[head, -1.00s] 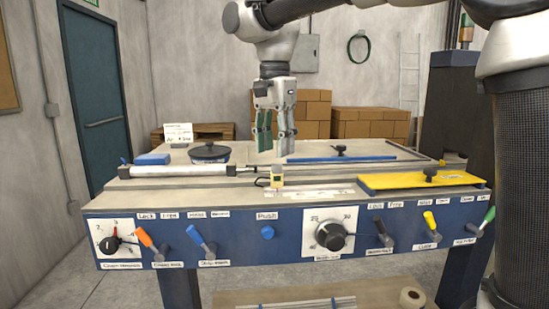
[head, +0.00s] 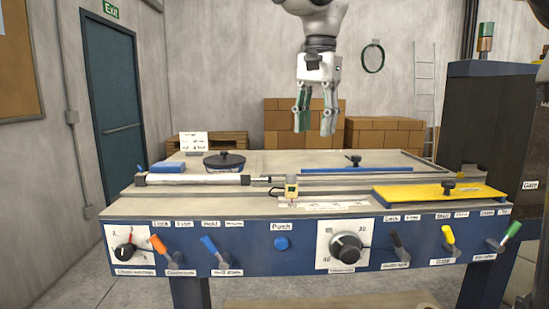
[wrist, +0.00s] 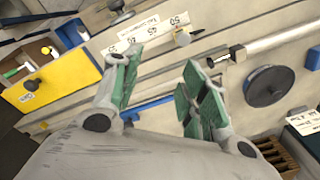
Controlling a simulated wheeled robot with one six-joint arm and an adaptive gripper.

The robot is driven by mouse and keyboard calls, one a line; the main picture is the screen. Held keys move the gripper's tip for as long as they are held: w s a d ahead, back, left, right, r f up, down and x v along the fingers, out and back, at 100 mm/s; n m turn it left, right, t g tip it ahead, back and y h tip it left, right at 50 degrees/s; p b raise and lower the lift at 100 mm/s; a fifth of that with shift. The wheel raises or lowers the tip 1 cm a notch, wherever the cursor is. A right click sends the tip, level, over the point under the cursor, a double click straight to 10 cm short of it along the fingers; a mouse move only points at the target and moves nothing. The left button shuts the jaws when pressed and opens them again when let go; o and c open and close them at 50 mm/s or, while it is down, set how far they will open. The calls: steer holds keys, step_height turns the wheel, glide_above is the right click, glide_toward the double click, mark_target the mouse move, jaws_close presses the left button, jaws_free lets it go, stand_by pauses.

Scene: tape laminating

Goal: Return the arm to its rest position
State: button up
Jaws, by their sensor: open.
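My gripper (head: 315,117) hangs open and empty, fingers down, high above the back of the laminating table (head: 300,209). In the wrist view its two green-padded fingers (wrist: 155,95) stand apart with nothing between them. My arm comes down from the top edge of the head view. Its upper links are out of the picture.
The table carries a white cylinder (head: 193,179), a black round disc (head: 224,161), a yellow plate (head: 440,194), a blue bar (head: 357,170) and a small yellow device (head: 291,190). Knobs and levers line the blue front panel. Cardboard boxes (head: 290,125) stand behind. The air around my gripper is clear.

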steer(key=s+d+f+n+t, duration=0.15)
steer(key=s+d+f, duration=0.25)
steer(key=d, duration=0.5)
steer(key=s+d+f+n+t, duration=0.1)
steer(key=s+d+f+n, duration=0.15)
steer(key=s+d, duration=0.4)
steer(key=s+d+f+n+t, duration=0.1)
steer(key=s+d+f+n, duration=0.2)
steer(key=s+d+f, duration=0.5)
step_height(320, 180, down, 4)
steer(key=shift+d+r+n, duration=0.1)
steer(key=shift+d+n, duration=0.3)
steer(key=shift+d, duration=0.3)
steer(key=shift+s, duration=0.15)
